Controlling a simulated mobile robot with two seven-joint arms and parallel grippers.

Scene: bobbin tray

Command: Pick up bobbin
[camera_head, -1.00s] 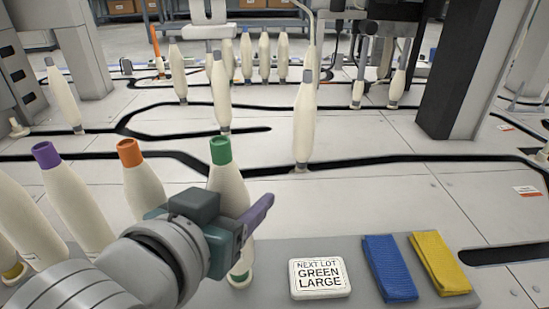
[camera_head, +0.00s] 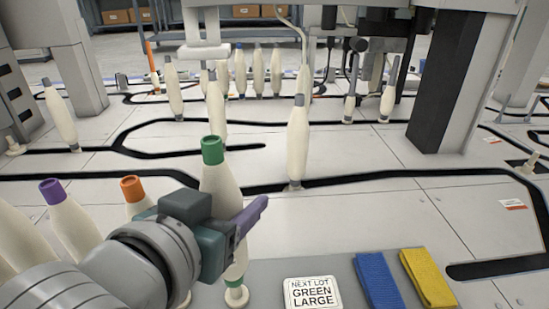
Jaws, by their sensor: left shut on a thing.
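A cream bobbin with a green top (camera_head: 219,176) stands upright in the camera_head view, left of centre. My left gripper (camera_head: 240,222) is shut around its middle and hides part of it. A green band shows at its lower end, just above a white peg (camera_head: 236,295). The bobbin stands higher than its neighbours, the orange-topped bobbin (camera_head: 138,205) and the purple-topped bobbin (camera_head: 72,220). My right gripper is not in view.
A card (camera_head: 312,293) reading "NEXT LOT GREEN LARGE" lies on the grey tray (camera_head: 262,275). A blue cloth (camera_head: 377,281) and a yellow cloth (camera_head: 428,278) lie right of it. A grey-tipped bobbin (camera_head: 298,145) stands beyond, with several more farther back.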

